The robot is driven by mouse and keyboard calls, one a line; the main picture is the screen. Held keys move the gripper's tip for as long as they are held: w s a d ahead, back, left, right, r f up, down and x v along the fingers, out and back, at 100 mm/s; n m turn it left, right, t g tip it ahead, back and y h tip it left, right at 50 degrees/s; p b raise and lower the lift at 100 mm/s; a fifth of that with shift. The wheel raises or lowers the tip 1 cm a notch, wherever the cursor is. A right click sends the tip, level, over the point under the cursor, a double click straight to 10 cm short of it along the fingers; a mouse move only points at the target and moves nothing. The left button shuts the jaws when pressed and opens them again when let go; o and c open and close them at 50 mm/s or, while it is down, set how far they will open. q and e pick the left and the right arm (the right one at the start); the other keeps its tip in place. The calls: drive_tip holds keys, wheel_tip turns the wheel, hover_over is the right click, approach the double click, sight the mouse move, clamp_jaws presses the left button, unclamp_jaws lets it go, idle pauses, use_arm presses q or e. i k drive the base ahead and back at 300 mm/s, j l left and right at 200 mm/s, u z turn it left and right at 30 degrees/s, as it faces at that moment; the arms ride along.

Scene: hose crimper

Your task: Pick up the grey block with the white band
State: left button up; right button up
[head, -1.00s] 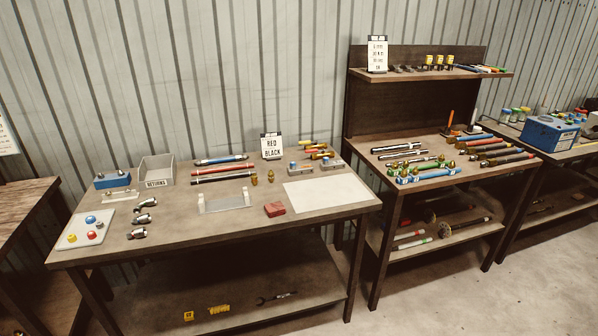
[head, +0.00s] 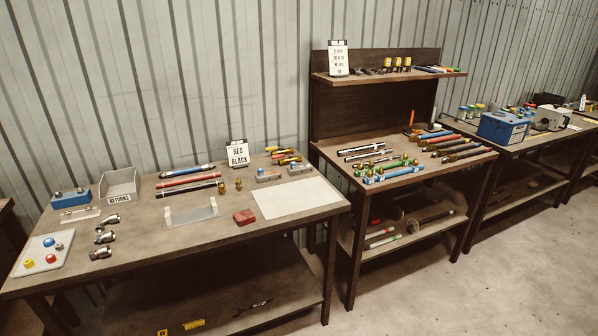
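I cannot make out a grey block with a white band for certain. Several small dark grey pieces (head: 371,71) stand in a row on the upper shelf of the middle bench, too small to show any band. Two small greyish blocks, one at the left (head: 268,177) and one at the right (head: 297,169), lie at the back right of the near table; the left one has a blue part on top. Neither gripper is in view.
The near table (head: 160,245) also holds a grey RETURNS bin (head: 119,186), a red block (head: 244,217), a white sheet (head: 297,198) and hoses. The middle bench's shelf (head: 440,76) carries a sign (head: 339,59) and yellow-labelled cans (head: 397,64). Open floor (head: 440,290) lies in front.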

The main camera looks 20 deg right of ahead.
sight(297, 170)
drive_tip(key=i+l+u, duration=0.15)
drive_tip(key=l, duration=0.2)
drive_tip(key=i+l+u, duration=0.1)
drive_tip(key=i+l, duration=0.15)
drive_tip(key=i+l+u, duration=0.15)
drive_tip(key=l, duration=0.3)
drive_tip(key=i+l+u, duration=0.1)
drive_tip(key=l, duration=0.3)
drive_tip(key=i+l+u, duration=0.15)
drive_tip(key=l, duration=0.25)
